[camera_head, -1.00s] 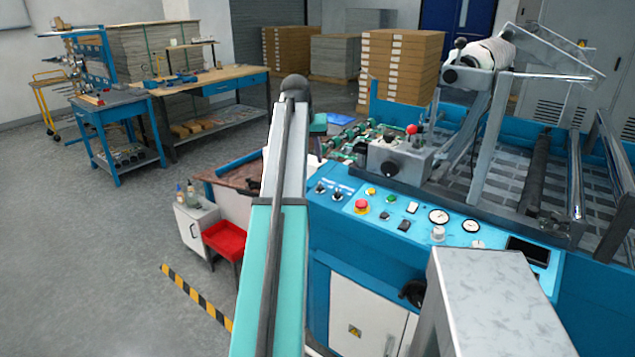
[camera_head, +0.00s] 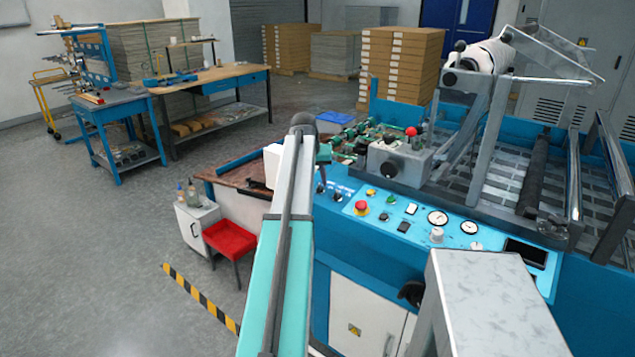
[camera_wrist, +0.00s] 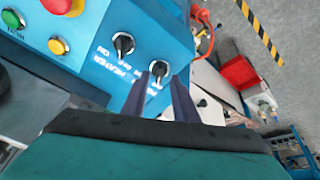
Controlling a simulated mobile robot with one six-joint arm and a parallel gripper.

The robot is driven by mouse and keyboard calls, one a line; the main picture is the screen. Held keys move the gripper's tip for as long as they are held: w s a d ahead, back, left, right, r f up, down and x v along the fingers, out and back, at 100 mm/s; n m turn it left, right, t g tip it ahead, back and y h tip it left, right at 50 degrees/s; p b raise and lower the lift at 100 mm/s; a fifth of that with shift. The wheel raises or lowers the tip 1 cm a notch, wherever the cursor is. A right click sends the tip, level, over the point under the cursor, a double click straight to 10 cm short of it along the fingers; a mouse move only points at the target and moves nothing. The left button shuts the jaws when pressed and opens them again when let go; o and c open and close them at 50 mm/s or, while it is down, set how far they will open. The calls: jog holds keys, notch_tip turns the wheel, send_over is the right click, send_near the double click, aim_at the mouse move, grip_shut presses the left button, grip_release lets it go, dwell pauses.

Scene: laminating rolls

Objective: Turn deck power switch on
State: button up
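Two black rotary switches sit on the blue control panel (camera_head: 400,222). In the wrist view, the one nearer the coloured buttons (camera_wrist: 123,43) has "HEATER" printed by it. The other switch (camera_wrist: 158,69), at the panel's end, has a label partly hidden by my finger, so I cannot read it as deck power. My gripper (camera_wrist: 163,82) has its two dark fingers apart, with nothing between them. The fingertips point at this end switch, close on either side of it in the picture; contact cannot be told. In the head view, the gripper is mostly hidden by my arm.
A red emergency button (camera_head: 361,208), a green button (camera_head: 371,192) and gauges (camera_head: 437,217) share the panel. A grey block with a red-knobbed lever (camera_head: 410,131) stands behind it. A red stool (camera_head: 228,238) and small cabinet (camera_head: 197,225) stand left of the machine.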

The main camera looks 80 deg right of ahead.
jog(key=shift+x, duration=0.8)
jog(key=shift+c, duration=0.6)
